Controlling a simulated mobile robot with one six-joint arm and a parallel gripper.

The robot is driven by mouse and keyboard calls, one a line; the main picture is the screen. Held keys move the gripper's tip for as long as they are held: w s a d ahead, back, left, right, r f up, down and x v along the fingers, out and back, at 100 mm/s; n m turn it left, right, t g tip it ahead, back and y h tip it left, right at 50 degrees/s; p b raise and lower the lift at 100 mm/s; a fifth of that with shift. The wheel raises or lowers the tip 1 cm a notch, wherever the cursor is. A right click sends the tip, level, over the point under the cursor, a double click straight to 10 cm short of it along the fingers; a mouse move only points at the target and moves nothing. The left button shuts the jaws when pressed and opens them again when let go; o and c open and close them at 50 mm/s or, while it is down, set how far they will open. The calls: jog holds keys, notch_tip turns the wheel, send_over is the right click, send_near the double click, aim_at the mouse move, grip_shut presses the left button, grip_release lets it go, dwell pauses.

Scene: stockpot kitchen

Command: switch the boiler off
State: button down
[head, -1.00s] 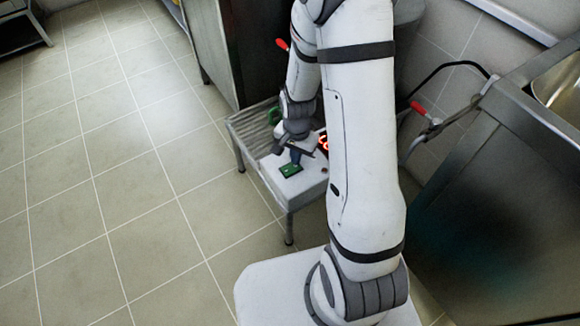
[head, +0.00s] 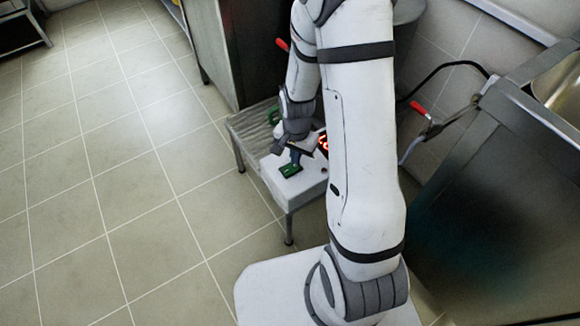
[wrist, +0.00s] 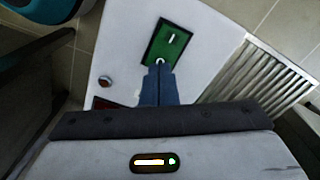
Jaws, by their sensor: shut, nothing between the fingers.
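The boiler's white box (head: 312,180) stands low on a metal rack, and its top shows in the wrist view (wrist: 205,45). A green switch (wrist: 168,42) is set in that top, marked with a white "I" at its far end and a ring-like "O" at the near end. It also shows in the head view (head: 291,170). My gripper (wrist: 160,68) has its blue fingers shut and empty, with the tips over the "O" end. Whether they touch or press it I cannot tell. The fingers hide the switch's near edge.
A small red light or button (wrist: 105,82) sits left of the switch. Red glowing digits (head: 323,144) show beside my arm. A slatted rack (head: 250,125) adjoins the box. A steel cabinet stands behind, a sink unit (head: 500,170) to the right. Floor at left is clear.

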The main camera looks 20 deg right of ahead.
jog(key=shift+f+b, duration=0.7)
jog(key=shift+f, duration=0.2)
dwell(0.4)
jog(key=shift+r, duration=0.1)
jog(key=shift+r+p, duration=2.85)
jog(key=shift+r, duration=0.55)
jog(key=s+r+n+t+p, duration=0.1)
jog(key=s+r+p, duration=0.3)
jog(key=r, duration=1.2)
jog(key=s+r+n+p, duration=0.4)
jog(key=r+p, duration=0.9)
jog(key=r, duration=0.4)
jog(key=s+r+n+t+p, duration=0.1)
jog(key=s+r+n+p, duration=0.2)
jog(key=r, duration=1.3)
jog(key=s+p, duration=0.3)
jog(key=p, duration=0.2)
jog(key=shift+r+t+p, duration=0.3)
jog(key=shift+r+p, duration=0.05)
jog(key=shift+p, duration=0.05)
